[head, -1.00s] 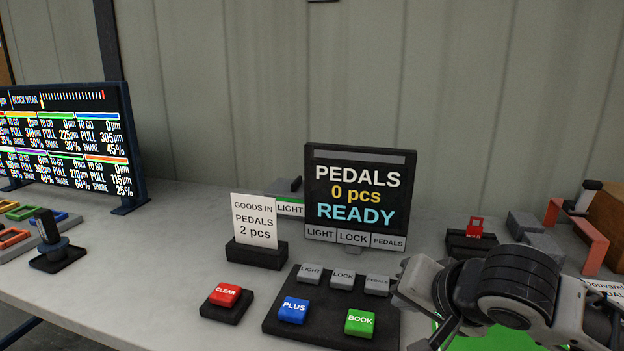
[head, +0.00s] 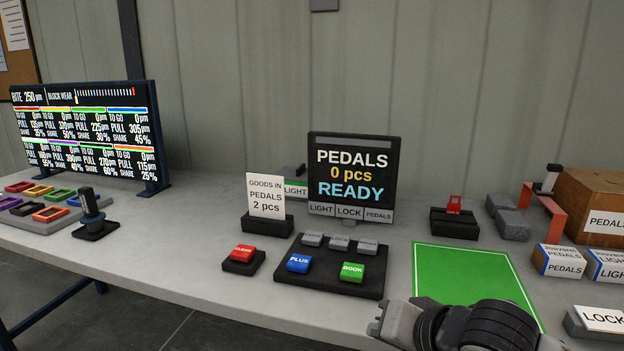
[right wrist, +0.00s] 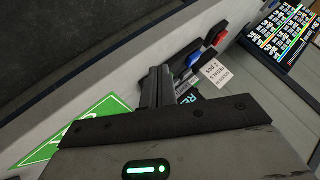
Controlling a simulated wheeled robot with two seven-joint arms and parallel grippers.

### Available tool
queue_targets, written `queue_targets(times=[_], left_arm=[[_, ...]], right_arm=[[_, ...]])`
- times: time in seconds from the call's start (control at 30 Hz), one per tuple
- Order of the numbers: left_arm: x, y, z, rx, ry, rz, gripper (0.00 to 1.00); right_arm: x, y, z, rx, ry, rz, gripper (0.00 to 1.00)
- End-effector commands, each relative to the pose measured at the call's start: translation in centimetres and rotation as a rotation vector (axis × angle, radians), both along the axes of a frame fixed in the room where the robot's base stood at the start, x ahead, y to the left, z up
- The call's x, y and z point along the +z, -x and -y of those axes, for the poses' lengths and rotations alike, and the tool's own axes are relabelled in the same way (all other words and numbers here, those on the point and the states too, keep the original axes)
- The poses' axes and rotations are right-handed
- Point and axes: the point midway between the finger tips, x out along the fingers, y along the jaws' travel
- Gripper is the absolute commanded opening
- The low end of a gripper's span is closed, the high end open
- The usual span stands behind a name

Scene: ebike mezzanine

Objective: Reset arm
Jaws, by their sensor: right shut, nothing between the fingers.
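My right arm comes in at the bottom right of the head view, over the front edge of the table (head: 200,262). Its fingers are not clear there. In the right wrist view my right gripper (right wrist: 152,88) is shut and empty, its dark fingers together above the table. The button pad (head: 330,281) with blue PLUS and green BOOK buttons stands left of the arm, apart from it. The PEDALS display (head: 352,172) behind it reads 0 pcs, READY. The red CLEAR button (head: 243,253) is left of the pad. My left gripper is not in view.
A green mat (head: 470,275) lies right of the pad. A cardboard box (head: 590,200), labelled PEDALS and LIGHT boxes and a LOCK sign (head: 600,319) crowd the right. A GOODS IN card (head: 266,196) stands behind CLEAR. A wide screen (head: 90,130) and coloured frames are at left.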

Motion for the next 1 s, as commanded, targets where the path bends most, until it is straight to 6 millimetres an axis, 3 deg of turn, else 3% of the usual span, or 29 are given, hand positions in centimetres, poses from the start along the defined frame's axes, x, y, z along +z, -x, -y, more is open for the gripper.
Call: queue_targets(times=[0.17, 0.33, 0.47, 0.6, 0.7, 0.83, 1.0], left_arm=[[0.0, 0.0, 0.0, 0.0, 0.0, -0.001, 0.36], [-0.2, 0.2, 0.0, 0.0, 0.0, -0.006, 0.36], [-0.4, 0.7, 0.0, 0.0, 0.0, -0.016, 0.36], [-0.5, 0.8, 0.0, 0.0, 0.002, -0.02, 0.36], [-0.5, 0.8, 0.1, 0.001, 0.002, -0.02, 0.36], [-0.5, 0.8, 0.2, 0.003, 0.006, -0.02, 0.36], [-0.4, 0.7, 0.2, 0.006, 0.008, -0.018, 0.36]], right_arm=[[-3.4, 1.0, -1.5, 0.08, -0.014, 0.052, 0.0], [-8.4, 2.9, -2.1, 0.138, 0.011, 0.146, 0.0], [-13.3, 5.8, -1.0, 0.149, 0.105, 0.224, 0.0], [-18.2, 10.0, 1.1, 0.157, 0.263, 0.267, 0.0], [-20.6, 12.9, 2.5, 0.172, 0.37, 0.276, 0.0], [-22.3, 15.3, 3.7, 0.194, 0.464, 0.278, 0.0], [-22.7, 16.0, 4.1, 0.204, 0.496, 0.281, 0.0]])
